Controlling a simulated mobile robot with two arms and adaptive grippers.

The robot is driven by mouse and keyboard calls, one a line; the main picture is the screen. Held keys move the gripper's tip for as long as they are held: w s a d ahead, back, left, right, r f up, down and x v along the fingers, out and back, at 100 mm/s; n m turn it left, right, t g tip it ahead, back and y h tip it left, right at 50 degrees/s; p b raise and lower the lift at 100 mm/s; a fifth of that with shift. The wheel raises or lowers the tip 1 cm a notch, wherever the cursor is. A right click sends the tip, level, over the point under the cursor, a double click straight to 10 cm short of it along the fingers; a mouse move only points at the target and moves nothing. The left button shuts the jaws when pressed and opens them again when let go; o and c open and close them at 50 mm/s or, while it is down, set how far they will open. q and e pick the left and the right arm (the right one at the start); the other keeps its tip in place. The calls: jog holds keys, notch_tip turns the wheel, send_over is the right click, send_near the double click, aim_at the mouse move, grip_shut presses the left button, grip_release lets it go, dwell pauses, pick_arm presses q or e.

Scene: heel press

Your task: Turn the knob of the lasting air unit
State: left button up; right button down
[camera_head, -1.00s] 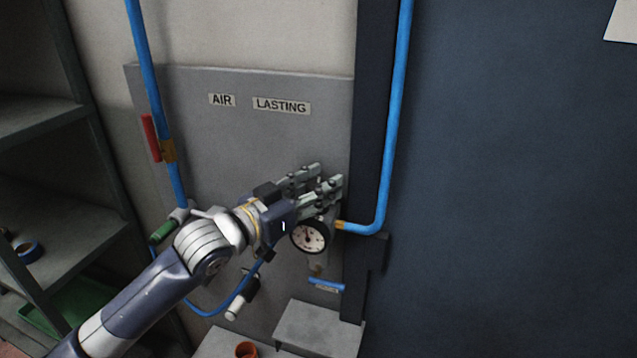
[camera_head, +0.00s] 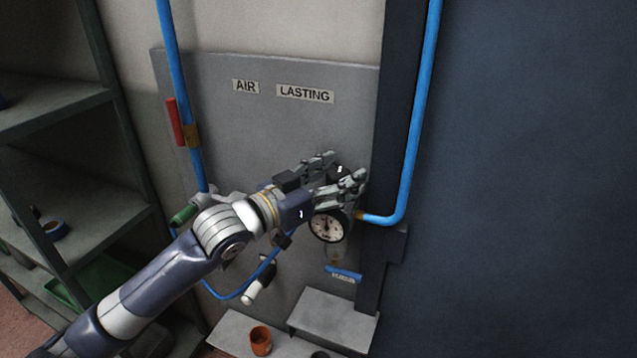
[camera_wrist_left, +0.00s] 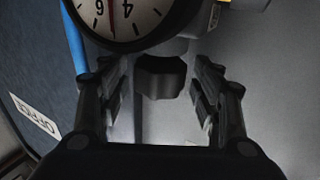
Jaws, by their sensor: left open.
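The lasting air unit is mounted on a grey panel (camera_head: 200,75) labelled AIR LASTING (camera_head: 305,94). Its round white pressure gauge (camera_head: 327,228) shows just below my left gripper (camera_head: 345,170); the gauge also fills the top of the left wrist view (camera_wrist_left: 118,18). A dark faceted knob (camera_wrist_left: 160,76) sits between the two fingers in the wrist view, with a gap visible on both sides. My left gripper is open around it, apart from it as far as I can see. In the head view the knob is mostly hidden by the fingers. My right gripper is not in view.
A blue pipe (camera_head: 418,120) runs down right of the unit, and another (camera_head: 178,90) with a red-handled valve (camera_head: 175,122) runs at left. A grey ledge (camera_head: 335,318) and an orange cup (camera_head: 260,340) are below. Shelves (camera_head: 70,200) stand at left.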

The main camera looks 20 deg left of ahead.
pick_arm(q)
jog(key=v, duration=1.1)
jog(key=shift+s+a, duration=0.2)
jog(key=shift+s, duration=0.05)
dwell(0.4)
